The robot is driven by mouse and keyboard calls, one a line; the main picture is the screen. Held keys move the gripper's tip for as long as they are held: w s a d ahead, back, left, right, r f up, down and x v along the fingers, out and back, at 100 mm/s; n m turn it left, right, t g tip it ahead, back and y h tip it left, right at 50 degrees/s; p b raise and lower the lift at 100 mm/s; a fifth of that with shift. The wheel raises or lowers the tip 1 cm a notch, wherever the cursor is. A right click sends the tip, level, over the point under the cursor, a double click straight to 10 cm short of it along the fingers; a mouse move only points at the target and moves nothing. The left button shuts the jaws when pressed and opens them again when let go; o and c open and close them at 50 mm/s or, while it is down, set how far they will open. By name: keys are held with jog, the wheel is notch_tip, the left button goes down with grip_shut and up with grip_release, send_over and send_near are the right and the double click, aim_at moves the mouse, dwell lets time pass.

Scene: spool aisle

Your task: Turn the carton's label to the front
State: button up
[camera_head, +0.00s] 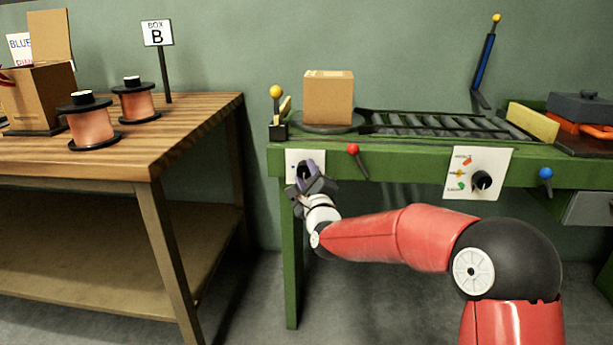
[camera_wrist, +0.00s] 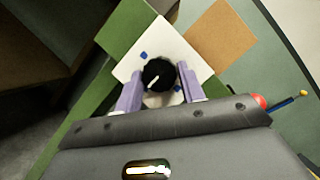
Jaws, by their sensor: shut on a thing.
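The brown cardboard carton (camera_head: 328,99) stands upright on a round dark turntable (camera_head: 318,128) at the left end of the green bench. No label shows on its visible faces; it also appears in the wrist view (camera_wrist: 222,38). Below it, a white panel (camera_head: 292,168) on the bench front carries a black knob (camera_wrist: 158,74) with a white pointer line and blue marks around it. My gripper (camera_head: 309,176) is at this panel. In the wrist view its two purple fingers (camera_wrist: 160,90) are on either side of the knob, shut on it.
A red-knobbed lever (camera_head: 352,149) sticks out just right of my gripper. A roller conveyor (camera_head: 440,124) runs right from the turntable. Another dial panel (camera_head: 478,174) and a blue knob (camera_head: 545,173) are farther right. A wooden table (camera_head: 190,120) with copper spools stands left, across a gap.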

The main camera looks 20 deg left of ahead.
jog(key=shift+f+n+b, duration=0.1)
jog(key=shift+n+b, duration=0.25)
jog(key=shift+n, duration=0.05)
jog(key=n+g+b, duration=0.2)
jog(key=n, duration=0.2)
jog(key=shift+d, duration=0.1)
jog(key=n, duration=0.1)
jog(key=n+g, duration=0.1)
jog(key=shift+r+n, duration=0.3)
jog(key=shift+r, duration=0.05)
jog(key=shift+r+n+g+h+p, duration=0.2)
jog(key=shift+n+g+h+p, duration=0.3)
jog(key=shift+n, duration=0.7)
jog(key=n+p, duration=0.1)
jog(key=p, duration=0.1)
jog(key=n+h+p, duration=0.1)
jog(key=shift+s+a+r+n+p, duration=0.1)
jog(key=shift+a+r+n+p, duration=0.1)
jog(key=shift+r+n+p, duration=0.15)
jog(key=n+h+p, duration=0.1)
jog(key=n+p, duration=0.1)
jog(key=shift+f+g+p, duration=0.1)
jog(key=shift+g+p, duration=0.2)
jog(key=shift+p, duration=0.1)
jog(key=shift+f+n+h+p, duration=0.1)
jog(key=shift+n+h+p, duration=0.5)
jog(key=shift+p, duration=0.15)
